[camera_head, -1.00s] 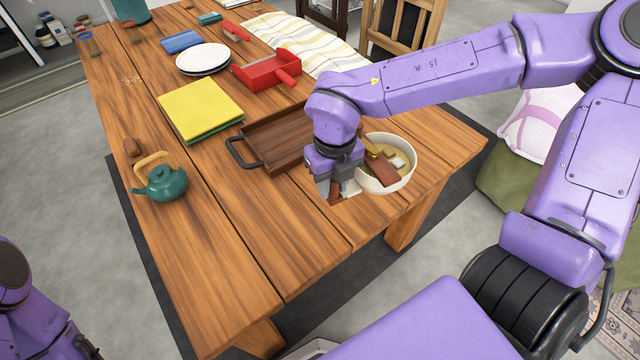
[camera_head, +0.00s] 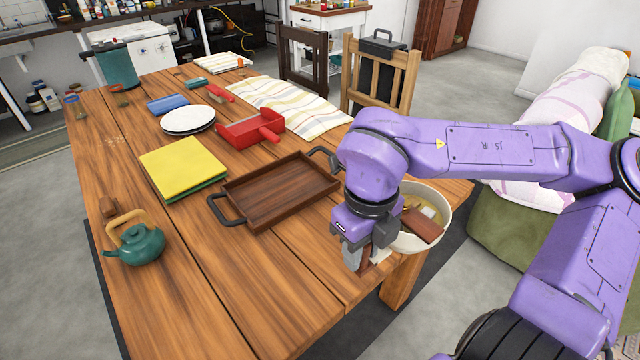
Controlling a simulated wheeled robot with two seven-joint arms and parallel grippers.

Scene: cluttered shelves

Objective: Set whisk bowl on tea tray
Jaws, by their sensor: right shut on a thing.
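The whisk bowl (camera_head: 437,236) is a cream-white bowl at the table's right front edge, with brown and yellowish pieces inside. Its left side is partly hidden by my right gripper (camera_head: 366,262). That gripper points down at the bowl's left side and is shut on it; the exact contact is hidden. The bowl seems held above the table. The tea tray (camera_head: 280,188) is a dark brown rectangular wooden tray with black handles. It lies flat and empty on the table, left of and behind the gripper. My left gripper is out of view.
A teal teapot (camera_head: 140,246) stands at the left front. A yellow book (camera_head: 182,163) lies left of the tray, and a red box-like item (camera_head: 240,130) and striped cloth (camera_head: 295,108) lie behind it. A wooden chair (camera_head: 385,75) stands beyond. The front middle is bare.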

